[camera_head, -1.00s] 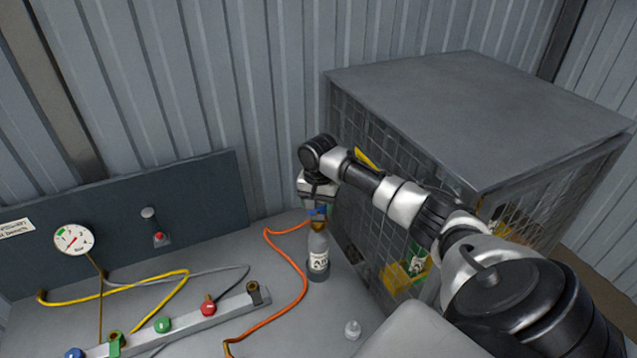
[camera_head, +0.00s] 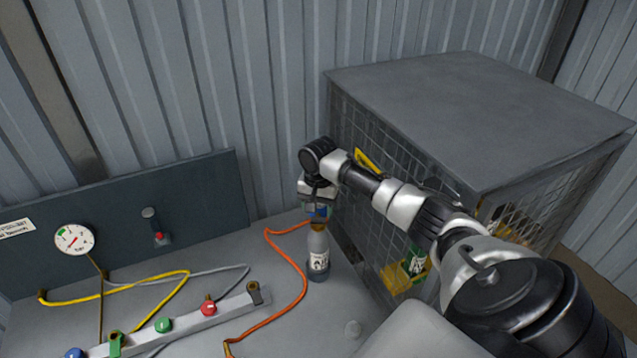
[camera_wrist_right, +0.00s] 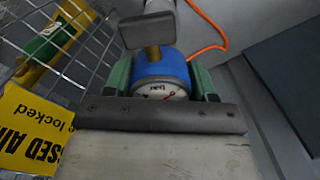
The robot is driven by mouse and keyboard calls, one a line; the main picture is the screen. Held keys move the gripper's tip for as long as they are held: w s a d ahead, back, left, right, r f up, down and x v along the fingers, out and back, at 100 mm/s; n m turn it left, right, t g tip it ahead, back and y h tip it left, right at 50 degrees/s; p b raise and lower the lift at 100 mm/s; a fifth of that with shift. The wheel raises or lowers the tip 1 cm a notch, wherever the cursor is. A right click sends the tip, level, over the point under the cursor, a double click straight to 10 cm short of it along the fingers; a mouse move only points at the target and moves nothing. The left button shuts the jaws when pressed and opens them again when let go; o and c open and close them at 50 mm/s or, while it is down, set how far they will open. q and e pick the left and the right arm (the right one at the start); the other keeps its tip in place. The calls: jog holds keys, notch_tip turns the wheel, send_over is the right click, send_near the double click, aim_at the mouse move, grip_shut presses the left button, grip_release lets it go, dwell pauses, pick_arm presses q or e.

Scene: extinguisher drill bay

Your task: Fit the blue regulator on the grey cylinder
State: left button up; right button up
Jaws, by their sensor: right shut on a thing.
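The grey cylinder (camera_head: 318,250) stands upright on the bench beside the wire cage, with a white label low on its side. My right gripper (camera_head: 319,208) is directly above the cylinder's top, shut on the blue regulator (camera_head: 320,212). In the right wrist view the blue regulator (camera_wrist_right: 160,70) sits between the green finger pads and shows a white dial. An orange hose runs off close to it. The regulator is at the cylinder's neck; I cannot tell whether it is seated. My left gripper is not in view.
The wire cage (camera_head: 470,120) stands close on the right, holding yellow and green things. The orange hose (camera_head: 300,275) curves over the bench left of the cylinder. A manifold bar (camera_head: 190,325) with coloured knobs lies further left. A gauge (camera_head: 74,239) is on the back panel.

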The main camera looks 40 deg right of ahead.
jog(key=shift+f, duration=0.75)
dwell(0.6)
jog(key=o, duration=1)
notch_tip(320, 180, up, 10)
jog(key=b, duration=0.3)
jog(key=shift+r+b, duration=0.3)
jog(key=shift+r, duration=0.15)
